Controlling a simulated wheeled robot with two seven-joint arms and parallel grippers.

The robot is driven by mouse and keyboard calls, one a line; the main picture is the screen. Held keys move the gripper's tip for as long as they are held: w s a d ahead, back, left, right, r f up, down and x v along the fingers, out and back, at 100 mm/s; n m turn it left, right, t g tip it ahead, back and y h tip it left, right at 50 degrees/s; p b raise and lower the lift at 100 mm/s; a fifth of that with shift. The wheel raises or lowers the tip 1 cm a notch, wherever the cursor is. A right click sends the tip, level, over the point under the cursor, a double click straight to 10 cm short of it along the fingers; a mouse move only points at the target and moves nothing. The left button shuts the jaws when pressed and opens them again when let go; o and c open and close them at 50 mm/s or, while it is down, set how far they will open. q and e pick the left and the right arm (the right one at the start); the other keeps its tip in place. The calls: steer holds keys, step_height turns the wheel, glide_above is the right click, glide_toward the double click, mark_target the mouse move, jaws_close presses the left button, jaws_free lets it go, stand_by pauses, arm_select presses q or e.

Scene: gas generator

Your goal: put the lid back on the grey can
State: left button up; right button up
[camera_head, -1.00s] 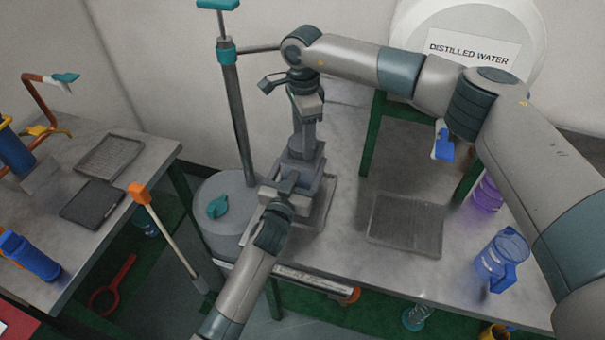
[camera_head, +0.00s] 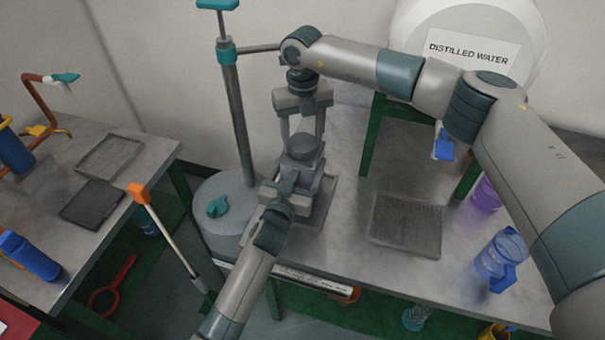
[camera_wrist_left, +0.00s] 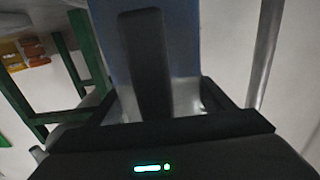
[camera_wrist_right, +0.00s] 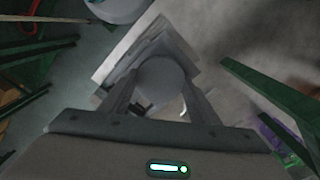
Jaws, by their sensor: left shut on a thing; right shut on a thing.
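The lid (camera_head: 303,146) is a dark grey round piece between the fingertips of my right gripper (camera_head: 303,152), which is shut on it from above. It shows as a grey disc in the right wrist view (camera_wrist_right: 160,80). The grey can (camera_head: 301,168) is directly below, upright and largely hidden by the grippers. My left gripper (camera_head: 292,188) reaches in from the front and is shut on the can. In the left wrist view a bluish-grey surface fills the middle behind a dark finger. Whether the lid touches the can's rim I cannot tell.
An empty grey tray (camera_head: 405,224) lies to the right on the table. The distilled water tank (camera_head: 470,35) is behind.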

steer(key=m, duration=1.2)
steer(key=shift+w+m, duration=0.1)
steer(key=shift+m, duration=0.2)
steer(key=o, duration=1.2)
steer(key=shift+o, duration=0.2)
step_height(320, 180, up, 12)
arm_select(q)
steer(key=o, duration=2.2)
steer(key=shift+c, duration=0.2)
